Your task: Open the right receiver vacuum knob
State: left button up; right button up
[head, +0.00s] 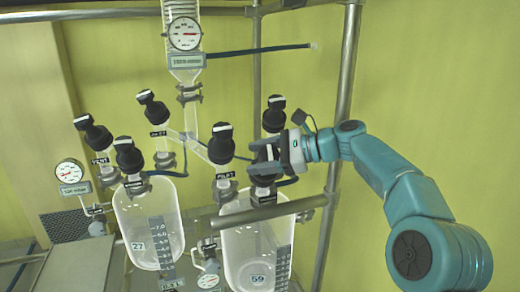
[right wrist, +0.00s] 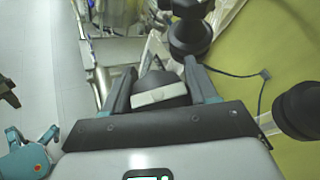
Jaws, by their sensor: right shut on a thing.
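The right receiver (head: 233,243) is a clear glass vessel marked 59. Black knobs with white bars on top stand above it. My right gripper (head: 272,160) comes in from the right and is shut on the lowest black knob (head: 264,172), just above this receiver. In the right wrist view, the two fingers of my gripper (right wrist: 164,92) stand on either side of the black knob (right wrist: 158,92), whose white bar faces the camera. The gripper partly hides the knob in the head view.
Other black knobs stand close by, one behind (head: 274,114) and one to the left (head: 221,144). The left receiver (head: 150,215), marked 27, stands further left. A metal post (head: 346,70) rises behind my right arm. The right side is clear yellow wall.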

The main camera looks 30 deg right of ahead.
dwell(0.3)
jog(key=o, duration=1)
jog(key=shift+c, duration=0.2)
